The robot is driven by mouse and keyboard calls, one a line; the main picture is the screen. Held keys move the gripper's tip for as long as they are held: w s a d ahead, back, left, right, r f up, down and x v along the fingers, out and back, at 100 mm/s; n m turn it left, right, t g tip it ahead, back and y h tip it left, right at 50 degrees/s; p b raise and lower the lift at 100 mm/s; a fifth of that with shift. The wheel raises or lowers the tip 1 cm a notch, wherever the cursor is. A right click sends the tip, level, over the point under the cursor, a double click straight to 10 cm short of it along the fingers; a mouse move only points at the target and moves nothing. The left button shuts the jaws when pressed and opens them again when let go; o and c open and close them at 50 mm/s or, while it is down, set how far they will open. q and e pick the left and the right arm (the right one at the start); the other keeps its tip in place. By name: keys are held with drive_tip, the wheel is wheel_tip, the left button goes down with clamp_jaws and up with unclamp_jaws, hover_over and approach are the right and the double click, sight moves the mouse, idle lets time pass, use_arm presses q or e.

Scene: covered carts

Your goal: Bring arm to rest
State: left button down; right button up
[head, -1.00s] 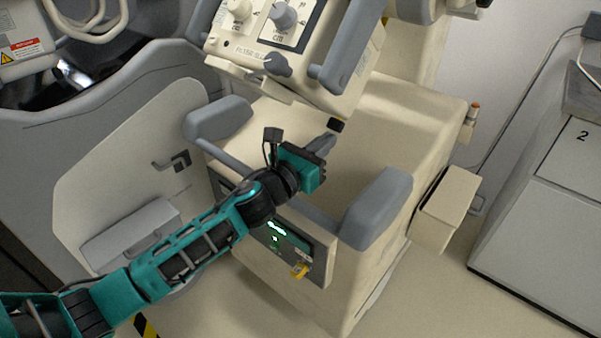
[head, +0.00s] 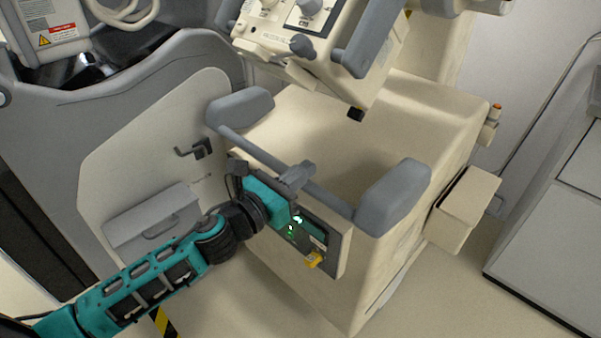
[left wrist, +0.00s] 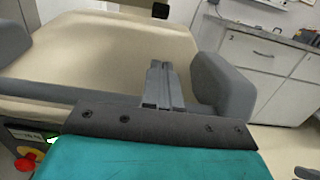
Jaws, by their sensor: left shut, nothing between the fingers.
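My left arm, teal and black, reaches in from the lower left in the head view. Its left gripper (head: 300,174) is in front of the beige cart (head: 335,135), close to the grey push bar and the small lit panel. Whether it touches the bar cannot be told. In the left wrist view the gripper's grey fingers (left wrist: 161,85) are together with nothing between them, pointing over the cart's beige top. My right gripper is not in view.
Grey padded handles (head: 393,196) stand at the cart's front corners. A panel with green lights and a yellow-red knob (head: 314,259) is on its front. A beige box (head: 465,208) hangs on its right side. A white cabinet (head: 560,230) stands at the right, with open floor between.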

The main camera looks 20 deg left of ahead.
use_arm(q)
drive_tip(key=shift+s+a, duration=0.1)
drive_tip(key=shift+s, duration=0.05)
drive_tip(key=s+d+f+m+g+y, duration=0.25)
drive_tip(key=s+f+m, duration=0.6)
drive_tip(key=m, duration=0.95)
drive_tip(key=s+d+f+m+g+y, duration=0.1)
drive_tip(key=s+d+f+m+g, duration=0.25)
drive_tip(key=s+f+m, duration=0.95)
drive_tip(key=w+a+r+m+p, duration=0.1)
drive_tip(key=w+a+r+p, duration=0.1)
drive_tip(key=r+p, duration=0.4)
drive_tip(key=w+a+r+m+p, duration=0.1)
drive_tip(key=w+r+m+p, duration=0.1)
drive_tip(key=r+p, duration=0.5)
drive_tip(key=shift+a+r+m+g+y+p, duration=0.15)
drive_tip(key=shift+a+m+g+y+p, duration=0.25)
drive_tip(key=shift+p, duration=0.3)
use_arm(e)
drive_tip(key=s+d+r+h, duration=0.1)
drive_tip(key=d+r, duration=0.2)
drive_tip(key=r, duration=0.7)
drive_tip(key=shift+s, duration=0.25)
use_arm(q)
drive_tip(key=shift+w, duration=0.15)
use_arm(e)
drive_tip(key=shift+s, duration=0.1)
